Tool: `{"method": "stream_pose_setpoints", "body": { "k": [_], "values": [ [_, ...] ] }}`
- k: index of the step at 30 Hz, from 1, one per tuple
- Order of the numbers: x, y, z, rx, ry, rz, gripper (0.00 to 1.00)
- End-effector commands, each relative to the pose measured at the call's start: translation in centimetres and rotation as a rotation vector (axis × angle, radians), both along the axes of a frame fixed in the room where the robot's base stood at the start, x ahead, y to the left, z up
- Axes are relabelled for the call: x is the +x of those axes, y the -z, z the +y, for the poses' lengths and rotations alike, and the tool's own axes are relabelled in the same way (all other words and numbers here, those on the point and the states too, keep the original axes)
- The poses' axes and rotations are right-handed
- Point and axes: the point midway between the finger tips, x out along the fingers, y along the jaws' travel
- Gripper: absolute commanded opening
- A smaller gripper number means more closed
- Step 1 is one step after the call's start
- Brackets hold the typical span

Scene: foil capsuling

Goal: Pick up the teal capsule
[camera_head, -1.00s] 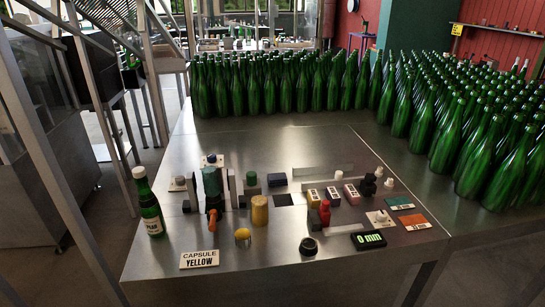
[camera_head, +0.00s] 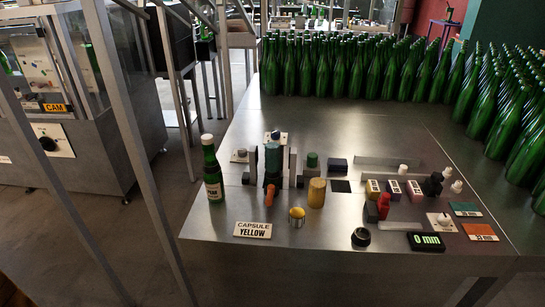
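A green bottle (camera_head: 212,172) stands at the left table edge, near a sign reading "CAPSULE YELLOW" (camera_head: 253,230). A yellow cylinder (camera_head: 317,193) and small yellow piece (camera_head: 297,213) stand nearby. A "0 mm" display (camera_head: 426,241) lies at right. Many green bottles fill the back.

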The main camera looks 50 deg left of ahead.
Motion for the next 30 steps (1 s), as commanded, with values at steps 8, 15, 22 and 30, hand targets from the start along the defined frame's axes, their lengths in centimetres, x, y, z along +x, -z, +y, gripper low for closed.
{"method": "stream_pose_setpoints", "body": {
  "k": [8,15,22,30],
  "values": [
    [0.00,0.00,0.00,0.000,0.000,0.000,0.20],
    [0.00,0.00,0.00,0.000,0.000,0.000,0.43],
    [0.00,0.00,0.00,0.000,0.000,0.000,0.64],
    [0.16,0.02,0.12,0.001,-0.004,-0.002,0.64]
  ]
}}
